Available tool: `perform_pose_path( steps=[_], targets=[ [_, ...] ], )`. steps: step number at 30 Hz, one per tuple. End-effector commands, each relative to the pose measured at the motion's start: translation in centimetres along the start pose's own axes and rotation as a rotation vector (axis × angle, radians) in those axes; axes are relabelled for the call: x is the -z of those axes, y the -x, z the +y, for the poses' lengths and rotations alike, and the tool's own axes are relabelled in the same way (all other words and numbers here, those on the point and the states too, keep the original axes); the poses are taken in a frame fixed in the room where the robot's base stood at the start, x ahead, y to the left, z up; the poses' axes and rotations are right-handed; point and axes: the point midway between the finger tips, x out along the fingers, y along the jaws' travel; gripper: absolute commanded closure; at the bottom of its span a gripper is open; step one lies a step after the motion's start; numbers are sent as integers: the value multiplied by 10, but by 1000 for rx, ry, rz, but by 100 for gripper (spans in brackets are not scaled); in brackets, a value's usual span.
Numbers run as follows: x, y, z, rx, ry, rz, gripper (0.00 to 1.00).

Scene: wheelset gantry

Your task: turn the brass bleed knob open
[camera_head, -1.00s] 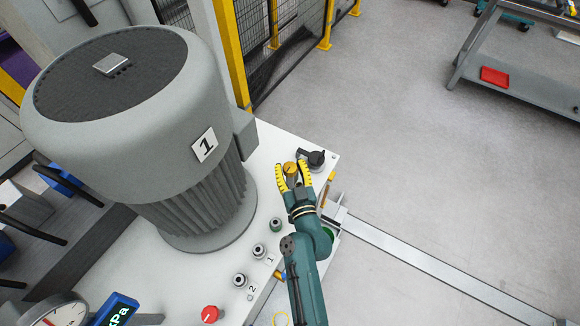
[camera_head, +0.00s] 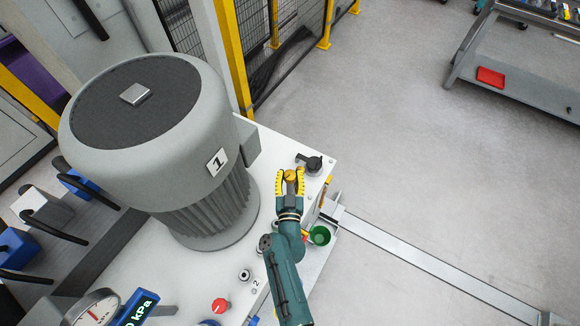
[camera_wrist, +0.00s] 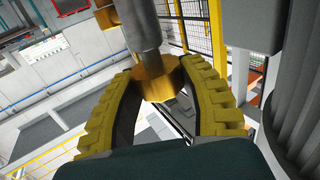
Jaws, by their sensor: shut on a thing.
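The brass bleed knob (camera_head: 290,175) stands near the right edge of the white bench top, in front of the big grey motor. In the wrist view the knob (camera_wrist: 160,76) is a round brass piece with a grey shaft. My gripper (camera_head: 290,179) has its two yellow fingers on either side of the knob, shut on it. In the wrist view the yellow fingers (camera_wrist: 162,85) curve around it. The knob's underside and the contact faces are partly hidden by the fingers.
A large grey motor (camera_head: 150,140) marked 1 stands left of my gripper. A black lever valve (camera_head: 313,163) sits just behind and right. A green cup (camera_head: 319,235), a red knob (camera_head: 220,305) and a dial gauge (camera_head: 95,309) are nearer. Open floor lies right.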

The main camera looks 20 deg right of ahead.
Motion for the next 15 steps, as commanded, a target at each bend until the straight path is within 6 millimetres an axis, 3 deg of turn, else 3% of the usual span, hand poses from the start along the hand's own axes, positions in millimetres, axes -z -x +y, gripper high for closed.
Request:
perform_pose_path(
  steps=[2, 15],
  targets=[
    [8, -1, -3, -65, 2, -1, 95],
    [-5, -2, -2, -450, -4, 4, 95]
  ],
)
